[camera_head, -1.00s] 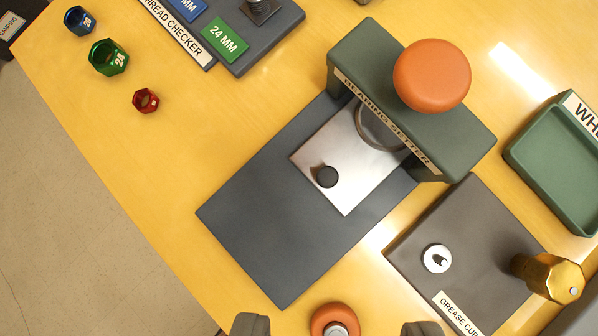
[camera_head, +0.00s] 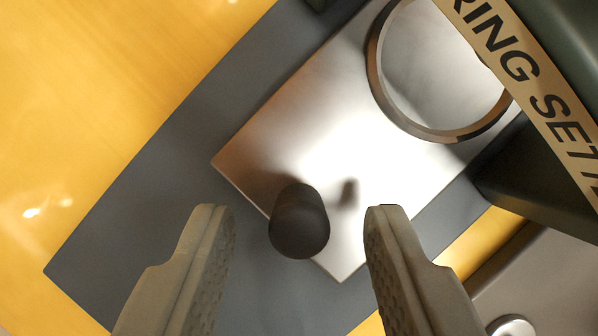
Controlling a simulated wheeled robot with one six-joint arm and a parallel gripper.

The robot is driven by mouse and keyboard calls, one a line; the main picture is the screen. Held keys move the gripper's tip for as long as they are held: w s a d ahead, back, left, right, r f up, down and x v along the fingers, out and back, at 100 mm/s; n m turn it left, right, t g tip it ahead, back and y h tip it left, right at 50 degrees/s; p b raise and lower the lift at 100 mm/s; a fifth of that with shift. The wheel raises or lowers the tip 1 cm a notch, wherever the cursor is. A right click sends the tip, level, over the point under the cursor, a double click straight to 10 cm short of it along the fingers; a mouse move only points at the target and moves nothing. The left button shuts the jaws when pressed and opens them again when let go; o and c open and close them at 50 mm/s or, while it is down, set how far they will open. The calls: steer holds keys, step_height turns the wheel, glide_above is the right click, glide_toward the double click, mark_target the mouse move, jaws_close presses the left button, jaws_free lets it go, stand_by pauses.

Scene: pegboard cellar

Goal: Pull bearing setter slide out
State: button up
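The bearing setter slide (camera_head: 310,130) is a bright metal plate lying on the dark grey base (camera_head: 150,205). A black round knob (camera_head: 299,222) stands up near its front corner. A metal ring (camera_head: 378,85) sits on the slide's far part, partly under the green setter frame (camera_head: 545,25), whose label is cut off by the picture edge. My gripper (camera_head: 299,210) is open and empty. Its two fingers are on either side of the knob in the picture, with a gap on both sides. How far the fingertips are above the slide is hard to tell.
The yellow bench top (camera_head: 90,90) is bare at the left. The setter frame's dark post (camera_head: 535,170) stands at the right. A grey plate with a pale round fitting (camera_head: 512,326) lies at the lower right.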

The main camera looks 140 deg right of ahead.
steer(key=shift+w+a+f, duration=0.15)
steer(key=shift+f, duration=0.35)
jaws_close()
steer(key=s, duration=0.9)
steer(key=shift+s+a, duration=0.4)
steer(key=shift+s, duration=0.45)
jaws_free()
steer(key=shift+s, duration=0.15)
